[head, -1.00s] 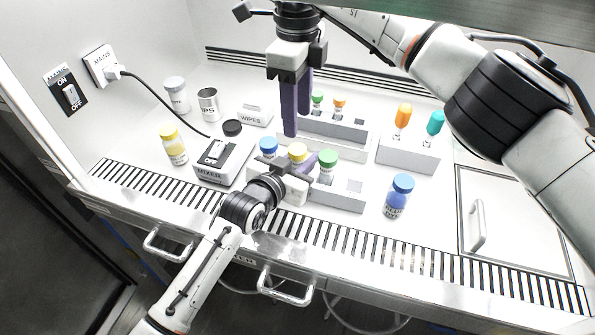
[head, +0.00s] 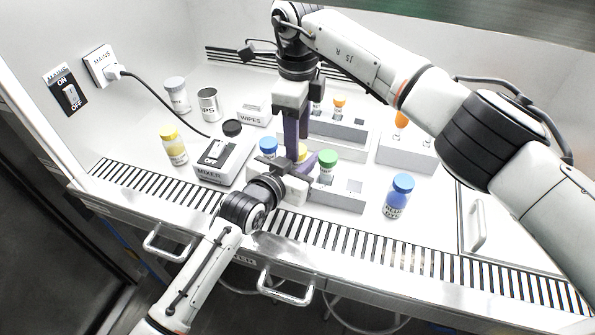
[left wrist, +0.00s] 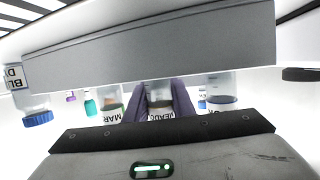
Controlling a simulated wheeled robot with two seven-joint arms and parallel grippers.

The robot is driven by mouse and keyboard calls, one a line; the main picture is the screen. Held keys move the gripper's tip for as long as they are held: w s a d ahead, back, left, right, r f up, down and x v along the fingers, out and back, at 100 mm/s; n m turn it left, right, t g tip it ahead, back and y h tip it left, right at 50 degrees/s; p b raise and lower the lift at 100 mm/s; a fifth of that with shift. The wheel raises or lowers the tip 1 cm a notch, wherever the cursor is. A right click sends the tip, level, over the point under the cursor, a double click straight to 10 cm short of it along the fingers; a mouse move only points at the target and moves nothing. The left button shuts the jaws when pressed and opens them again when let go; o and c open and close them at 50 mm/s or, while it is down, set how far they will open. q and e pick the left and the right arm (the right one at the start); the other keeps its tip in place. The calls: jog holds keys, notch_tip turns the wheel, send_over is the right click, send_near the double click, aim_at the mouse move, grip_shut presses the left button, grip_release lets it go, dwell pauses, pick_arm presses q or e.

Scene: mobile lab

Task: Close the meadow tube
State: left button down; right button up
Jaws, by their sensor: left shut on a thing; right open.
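The meadow tube stands in the middle of the front rack, with its yellow cap (head: 303,151) at the top in the head view. The tube body (left wrist: 159,97) shows in the left wrist view, its label partly covered. My left gripper (head: 303,177) is shut on the tube from the front; its purple fingers (left wrist: 165,100) flank it in the left wrist view. My right gripper (head: 297,150) points straight down at the yellow cap, open, with its fingers around or just beside it. They partly hide the cap, so I cannot tell whether they touch it or how it is seated.
Blue-capped (head: 268,147) and green-capped (head: 328,159) tubes stand close on either side in the front rack (head: 338,201). A blue dye bottle (head: 397,197) stands to the right, the mixer (head: 216,160) to the left. Another rack (head: 338,130) is behind.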

jog(key=shift+f, duration=0.75)
jog(key=c, duration=1.1)
jog(key=o, duration=1.2)
jog(key=shift+o, duration=0.2)
notch_tip(320, 180, up, 8)
jog(key=shift+f, duration=0.2)
